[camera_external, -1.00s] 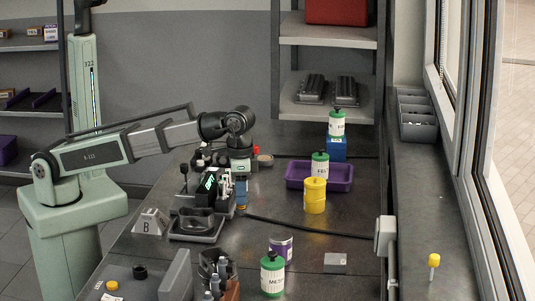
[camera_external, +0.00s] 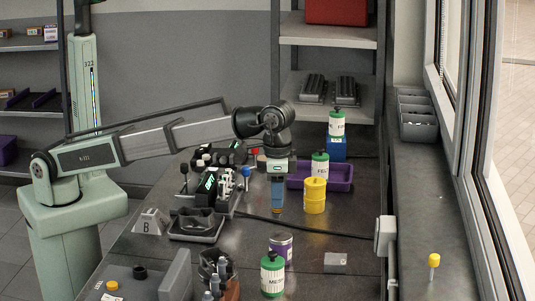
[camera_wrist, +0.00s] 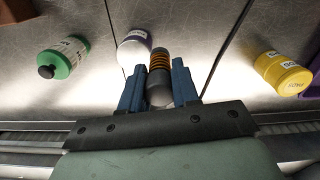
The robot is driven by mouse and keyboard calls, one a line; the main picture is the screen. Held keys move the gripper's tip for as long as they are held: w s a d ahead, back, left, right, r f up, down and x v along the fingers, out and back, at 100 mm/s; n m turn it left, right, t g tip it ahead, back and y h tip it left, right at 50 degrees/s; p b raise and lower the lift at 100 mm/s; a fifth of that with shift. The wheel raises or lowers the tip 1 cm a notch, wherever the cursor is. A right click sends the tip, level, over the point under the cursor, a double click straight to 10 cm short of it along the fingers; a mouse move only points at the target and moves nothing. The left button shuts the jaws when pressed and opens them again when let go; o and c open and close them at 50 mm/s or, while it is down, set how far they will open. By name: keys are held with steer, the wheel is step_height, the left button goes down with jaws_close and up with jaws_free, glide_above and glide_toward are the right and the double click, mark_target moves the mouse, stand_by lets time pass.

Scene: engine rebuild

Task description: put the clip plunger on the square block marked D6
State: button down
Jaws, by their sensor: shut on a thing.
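My gripper (camera_external: 278,196) hangs over the middle of the table, pointing down. In the wrist view, its two blue fingers (camera_wrist: 159,80) are shut around a dark, round-ended plunger with orange coil bands (camera_wrist: 159,62); I take this for the clip plunger. In the external view only a small orange part of it (camera_external: 279,209) shows below the fingers. A small grey square block (camera_external: 335,263) lies on the table at the front right of my gripper. It bears a pale mark too small to read, so I cannot confirm D6.
A purple-banded can (camera_external: 281,247) and a green-white bottle (camera_external: 272,274) stand left of the block. A yellow can (camera_external: 315,196) stands right of my gripper, before a purple tray (camera_external: 340,178). A black cable (camera_external: 320,230) crosses the table. A block marked B (camera_external: 150,222) is at left.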

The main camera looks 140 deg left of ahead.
step_height(320, 180, up, 3)
glide_above(336, 258)
steer(key=shift+n, duration=0.6)
steer(key=shift+f, duration=5.05)
steer(key=shift+f, duration=0.1)
steer(key=c, duration=0.8)
jaws_free()
step_height(336, 258, up, 12)
steer(key=shift+d+r, duration=0.1)
steer(key=shift+r, duration=0.05)
